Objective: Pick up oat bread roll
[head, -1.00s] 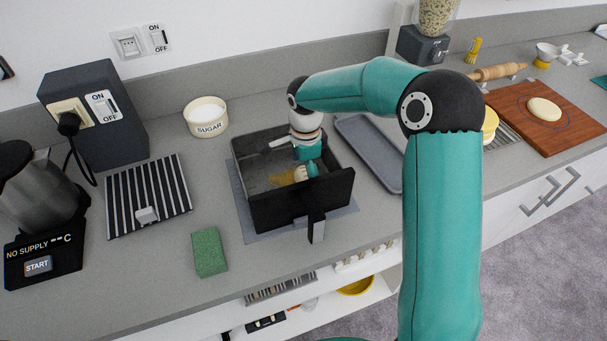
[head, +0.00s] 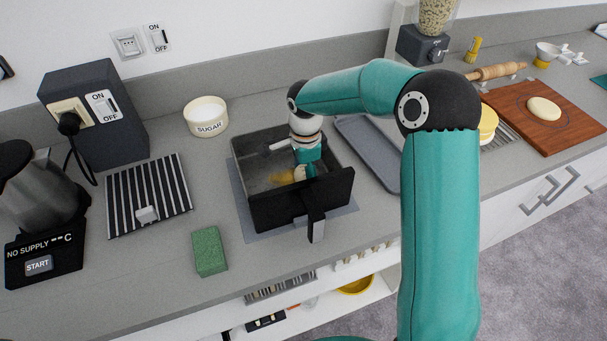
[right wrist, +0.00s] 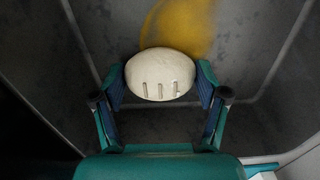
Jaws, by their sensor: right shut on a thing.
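The pale oval roll (right wrist: 160,75) with short slashes sits between the two fingers of my right gripper (right wrist: 163,85) in the right wrist view. The fingers press on both its sides, so the gripper is shut on it. In the head view my right gripper (head: 308,172) reaches down into a dark square fryer-like bin (head: 285,207) with a front handle. The roll is mostly hidden there by the gripper. I cannot tell whether it touches the bin floor. My left gripper is not in view.
A yellow-orange patch (right wrist: 180,25) lies on the bin floor beyond the roll. The bin's walls surround the gripper. A grey tray (head: 368,150) stands close on the right, a green sponge (head: 209,251) in front left, and a sugar bowl (head: 206,117) behind left.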

